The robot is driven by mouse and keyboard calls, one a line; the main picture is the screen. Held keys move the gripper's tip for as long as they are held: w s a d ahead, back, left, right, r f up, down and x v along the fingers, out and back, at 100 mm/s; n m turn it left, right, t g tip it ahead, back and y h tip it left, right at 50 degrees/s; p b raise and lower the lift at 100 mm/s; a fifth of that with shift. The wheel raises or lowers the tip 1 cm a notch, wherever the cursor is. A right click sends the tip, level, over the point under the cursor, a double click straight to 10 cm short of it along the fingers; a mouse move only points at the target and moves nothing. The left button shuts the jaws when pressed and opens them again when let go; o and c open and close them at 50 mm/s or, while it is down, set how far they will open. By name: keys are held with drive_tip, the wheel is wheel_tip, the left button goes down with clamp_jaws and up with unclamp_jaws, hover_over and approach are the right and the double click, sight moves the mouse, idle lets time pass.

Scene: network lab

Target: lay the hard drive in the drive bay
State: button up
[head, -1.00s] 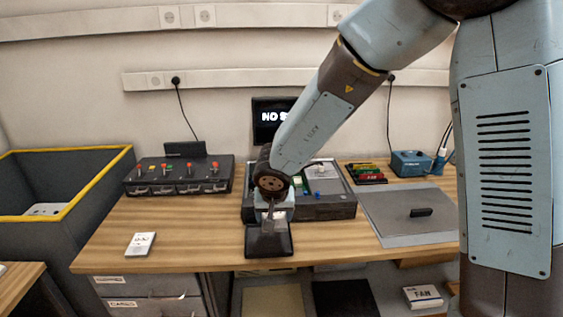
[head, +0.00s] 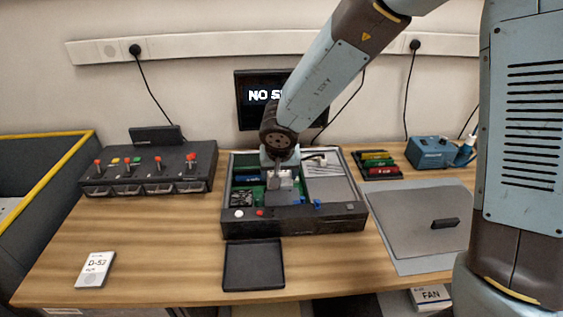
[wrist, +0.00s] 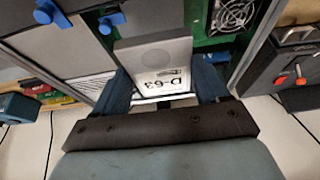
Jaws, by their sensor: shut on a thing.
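My gripper (head: 281,172) is shut on a hard drive (wrist: 154,60) labelled D-63, with one finger on each side of it in the wrist view. In the head view the drive (head: 283,197) is over the inside of the open computer case (head: 240,226), between the green board and the grey panel at right. Blue latches (wrist: 110,21) show next to it. I cannot make out the drive bay clearly; the drive and gripper cover part of the case. I cannot tell whether the drive touches the case.
A black tray (head: 253,266) lies empty in front of the case. A switch box (head: 150,172) stands at back left. A grey lid (head: 425,220) lies on a mat at right. A monitor (head: 255,98) stands behind.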

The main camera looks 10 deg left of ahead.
drive_tip(key=shift+a+f, duration=0.15)
drive_tip(key=shift+f, duration=3.8)
drive_tip(key=shift+s+f, duration=0.1)
drive_tip(key=o, duration=1.2)
drive_tip(key=shift+d, duration=0.2)
drive_tip(key=shift+c, duration=0.8)
drive_tip(key=shift+o, duration=0.6)
